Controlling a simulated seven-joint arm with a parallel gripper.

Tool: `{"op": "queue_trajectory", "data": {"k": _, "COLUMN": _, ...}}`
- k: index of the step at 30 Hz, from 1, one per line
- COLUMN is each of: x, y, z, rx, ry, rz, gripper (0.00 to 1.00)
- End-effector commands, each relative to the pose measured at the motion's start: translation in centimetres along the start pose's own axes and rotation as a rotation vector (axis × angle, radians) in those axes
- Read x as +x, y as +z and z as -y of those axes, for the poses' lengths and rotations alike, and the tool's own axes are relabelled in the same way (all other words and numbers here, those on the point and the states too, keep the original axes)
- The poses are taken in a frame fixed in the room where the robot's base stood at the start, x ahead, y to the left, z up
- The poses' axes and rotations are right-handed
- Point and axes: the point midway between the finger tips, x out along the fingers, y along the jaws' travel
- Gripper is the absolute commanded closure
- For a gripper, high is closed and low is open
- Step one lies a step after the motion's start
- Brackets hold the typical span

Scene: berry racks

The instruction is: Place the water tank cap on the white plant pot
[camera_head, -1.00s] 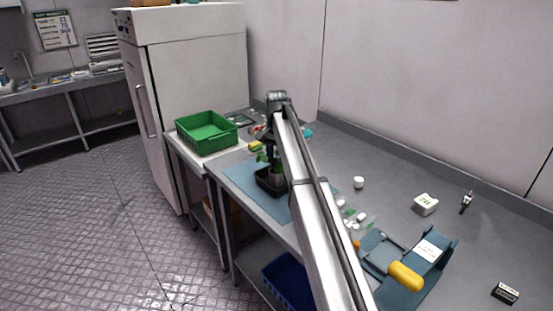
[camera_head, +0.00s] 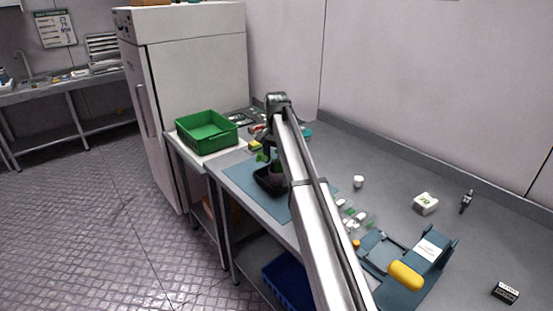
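My arm reaches across the bench, and my gripper (camera_head: 266,146) is at its far end, above the back of a black tray (camera_head: 265,190). The gripper is small and partly behind my arm, so I cannot tell whether it is open or shut. A green-leaved plant (camera_head: 262,157) stands at the tray, partly hidden by my arm; its pot is not clear. A small white round container (camera_head: 359,182) stands alone on the bench right of my arm. I cannot pick out the water tank cap or confirm which item is the white plant pot.
The black tray sits on a blue mat (camera_head: 240,176). A green crate (camera_head: 207,142) stands left on a side table. Small white items (camera_head: 350,216), a blue fixture with a yellow handle (camera_head: 406,275) and a white box (camera_head: 425,204) lie right.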

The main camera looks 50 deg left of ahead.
Motion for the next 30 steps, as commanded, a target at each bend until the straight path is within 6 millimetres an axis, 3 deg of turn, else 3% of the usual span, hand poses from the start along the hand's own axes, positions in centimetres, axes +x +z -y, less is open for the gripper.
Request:
{"op": "queue_trajectory", "data": {"k": 5, "x": -1.5, "y": -0.1, "z": 0.1, "rx": 0.000, "ry": -0.001, "rz": -0.002, "gripper": 0.36}}
{"op": "queue_trajectory", "data": {"k": 18, "x": -9.3, "y": -0.1, "z": 0.1, "rx": 0.000, "ry": 0.000, "rz": -0.001, "gripper": 0.36}}
{"op": "queue_trajectory", "data": {"k": 24, "x": -11.5, "y": -0.1, "z": 0.1, "rx": 0.000, "ry": 0.000, "rz": -0.001, "gripper": 0.36}}
{"op": "queue_trajectory", "data": {"k": 30, "x": -12.2, "y": 0.0, "z": 0.0, "rx": 0.000, "ry": 0.001, "rz": 0.000, "gripper": 0.36}}
